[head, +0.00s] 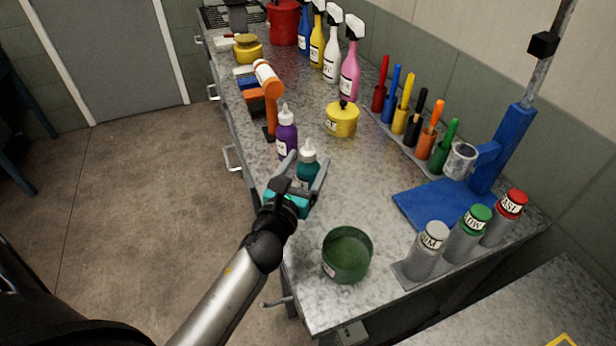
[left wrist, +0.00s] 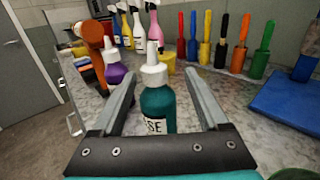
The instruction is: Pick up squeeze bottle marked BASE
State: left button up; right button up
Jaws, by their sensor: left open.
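A teal squeeze bottle (head: 308,170) with a white nozzle cap stands upright on the metal worktop. It also shows in the left wrist view (left wrist: 157,104), where its partly hidden label reads "SE". My left gripper (head: 309,158) is open, its two fingers reaching forward on either side of the bottle. In the left wrist view the bottle stands between the fingers, and its lower part is hidden by the gripper body. I cannot tell whether a finger touches it. A purple squeeze bottle (head: 287,135) stands just behind it. My right gripper is out of view.
A dark green open tin (head: 347,256) stands near the front edge. An orange tool (head: 270,100) stands upright behind the purple bottle. A yellow tin (head: 342,119), colored brushes in a rack, a blue stand (head: 440,203) and capped grey canisters (head: 428,250) line the right side.

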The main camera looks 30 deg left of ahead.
pick_arm(q)
jog(key=w, duration=0.2)
jog(key=w+a, duration=0.1)
jog(key=w, duration=0.2)
jog(key=shift+w+a, duration=0.25)
jog(key=shift+w, duration=0.15)
grip_shut()
dwell(0.4)
dwell(0.9)
